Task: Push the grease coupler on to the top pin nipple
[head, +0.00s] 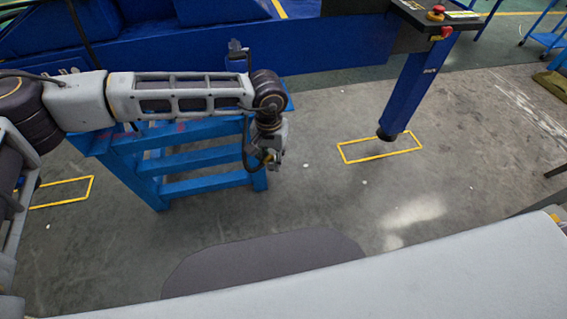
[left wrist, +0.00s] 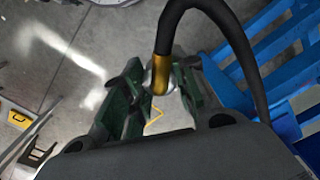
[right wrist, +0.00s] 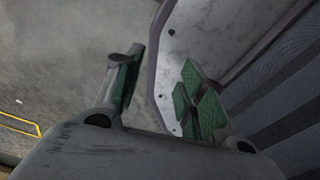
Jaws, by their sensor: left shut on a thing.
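My left gripper (head: 270,160) hangs beside the right end of the blue stepped stand in the head view. In the left wrist view my left gripper (left wrist: 160,88) is shut on the grease coupler (left wrist: 161,72), a brass-coloured fitting at the end of a thick black hose (left wrist: 215,25). The coupler's far end is partly hidden between the green finger pads. I cannot make out the top pin nipple in any view. My right gripper (right wrist: 163,80) shows only in its wrist view, with its green-padded fingers wide apart and nothing held between them.
The blue stepped stand (head: 205,187) is below my left arm. A large blue machine body (head: 190,50) runs along the back. A blue leg (head: 410,92) with a control box stands at right. Yellow floor outlines (head: 380,148) lie on open concrete. A pale panel (right wrist: 185,40) is near my right gripper.

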